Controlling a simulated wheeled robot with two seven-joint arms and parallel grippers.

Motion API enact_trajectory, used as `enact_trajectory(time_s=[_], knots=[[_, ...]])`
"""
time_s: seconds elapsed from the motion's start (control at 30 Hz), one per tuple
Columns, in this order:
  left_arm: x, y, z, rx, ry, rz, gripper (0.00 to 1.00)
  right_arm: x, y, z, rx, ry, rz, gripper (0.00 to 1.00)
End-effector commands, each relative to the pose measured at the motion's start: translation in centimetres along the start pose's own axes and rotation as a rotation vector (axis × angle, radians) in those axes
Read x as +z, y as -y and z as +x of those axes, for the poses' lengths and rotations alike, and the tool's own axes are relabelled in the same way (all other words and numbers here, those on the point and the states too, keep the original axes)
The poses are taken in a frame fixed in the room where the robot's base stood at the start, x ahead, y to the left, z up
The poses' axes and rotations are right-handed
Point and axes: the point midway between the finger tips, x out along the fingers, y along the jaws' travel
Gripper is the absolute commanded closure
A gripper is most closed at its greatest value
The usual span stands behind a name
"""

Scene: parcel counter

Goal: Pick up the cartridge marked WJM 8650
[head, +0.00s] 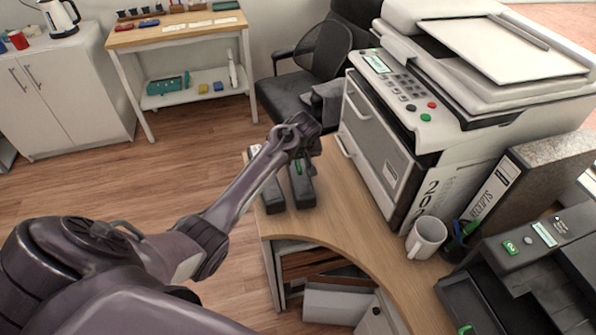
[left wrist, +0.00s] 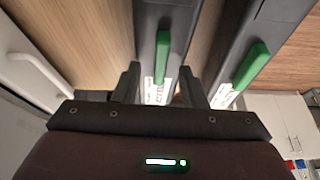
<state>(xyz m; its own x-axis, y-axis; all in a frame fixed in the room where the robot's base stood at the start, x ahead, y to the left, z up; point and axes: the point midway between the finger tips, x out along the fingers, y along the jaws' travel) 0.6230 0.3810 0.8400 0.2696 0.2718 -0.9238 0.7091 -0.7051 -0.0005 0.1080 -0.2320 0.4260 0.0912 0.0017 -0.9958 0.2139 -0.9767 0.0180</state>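Two dark grey cartridges with green tabs lie side by side on the wooden desk in the head view, a left one (head: 272,196) and a right one (head: 302,188). My left gripper (head: 306,152) is over the far end of the right one and hides part of it. In the left wrist view the fingers of my left gripper (left wrist: 160,88) are apart, with one cartridge (left wrist: 178,20) in line with the gap between them. The other cartridge (left wrist: 262,40) is to the right. Their white labels are too small to read, so I cannot tell which is WJM 8650. My right gripper is not in view.
A large printer (head: 385,150) stands close to the right of the cartridges. A white mug (head: 427,237), a RECEIPTS binder (head: 510,185) and a black device (head: 540,260) are further right. The desk's curved front edge is near. A black chair (head: 305,75) stands behind.

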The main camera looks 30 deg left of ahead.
Motion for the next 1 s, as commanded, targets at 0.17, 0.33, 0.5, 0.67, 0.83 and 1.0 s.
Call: enact_trajectory(time_s=[0.17,0.33,0.5,0.67,0.83,1.0], knots=[[0.0,0.02,0.47,0.0,-0.001,-0.001,0.62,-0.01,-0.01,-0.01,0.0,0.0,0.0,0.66],[0.03,0.01,0.45,0.0,0.0,0.0,0.68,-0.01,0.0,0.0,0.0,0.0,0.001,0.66],[0.04,0.01,0.44,0.0,0.0,0.0,0.91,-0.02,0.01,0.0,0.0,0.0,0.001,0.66],[0.05,0.01,0.44,0.0,0.0,0.0,1.0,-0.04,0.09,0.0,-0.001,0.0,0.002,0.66],[0.05,0.02,0.44,0.0,0.0,0.0,1.0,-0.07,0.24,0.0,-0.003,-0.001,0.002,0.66],[0.06,0.02,0.45,0.0,0.001,0.0,1.0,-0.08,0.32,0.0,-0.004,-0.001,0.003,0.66]])
